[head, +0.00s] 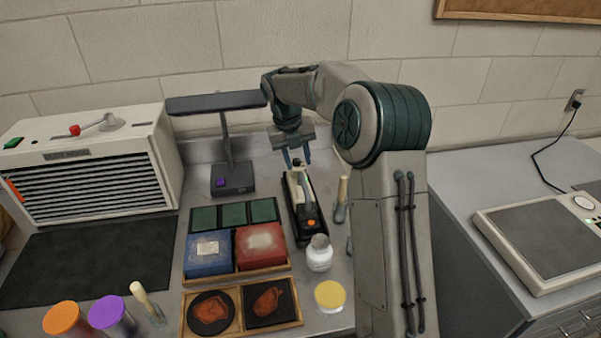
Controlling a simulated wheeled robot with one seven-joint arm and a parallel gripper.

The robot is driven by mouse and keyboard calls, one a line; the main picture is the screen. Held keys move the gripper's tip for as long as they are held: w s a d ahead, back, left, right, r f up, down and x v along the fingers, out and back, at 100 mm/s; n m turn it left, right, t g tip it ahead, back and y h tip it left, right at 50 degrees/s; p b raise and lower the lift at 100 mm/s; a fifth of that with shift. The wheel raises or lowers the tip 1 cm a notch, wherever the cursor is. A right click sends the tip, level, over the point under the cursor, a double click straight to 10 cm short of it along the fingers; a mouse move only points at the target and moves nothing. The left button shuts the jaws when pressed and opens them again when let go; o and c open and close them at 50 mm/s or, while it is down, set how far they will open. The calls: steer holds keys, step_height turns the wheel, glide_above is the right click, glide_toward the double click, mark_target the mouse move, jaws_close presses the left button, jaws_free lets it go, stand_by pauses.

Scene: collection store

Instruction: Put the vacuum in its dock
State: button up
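The vacuum (302,190) is a small cream-and-dark hand-held tool. It lies lengthwise over a long black tray-like dock (294,224), with an orange spot near its front end. I cannot tell whether it is fully seated. My gripper (296,162) points down at the far end of the vacuum. Its two fingers are spread apart, with the vacuum's narrow pale end showing between or just below them. I see no clear contact. The arm's upper links do not cover the vacuum.
A white louvred unit (90,165) stands left, a dark lamp (228,150) behind. Sample boxes (208,252), trays (240,312), a white jar (319,253), a yellow-lidded pot (329,296) and brushes (341,199) crowd the dock's surroundings. The dark mat (85,265) is clear.

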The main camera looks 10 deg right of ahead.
steer(key=s+a+r+m, duration=0.2)
steer(key=s+r+m, duration=0.5)
steer(key=r+m, duration=0.1)
steer(key=s+d+f+m+t+y, duration=0.1)
steer(key=s+f+m, duration=0.1)
steer(key=s+m, duration=1.1)
steer(key=s+d+f+m+t+y, duration=0.1)
steer(key=s+d+f+m+t, duration=0.1)
steer(key=s+m, duration=1.2)
steer(key=shift+f+m, duration=0.5)
steer(key=shift+f, duration=0.1)
steer(key=shift+s, duration=0.1)
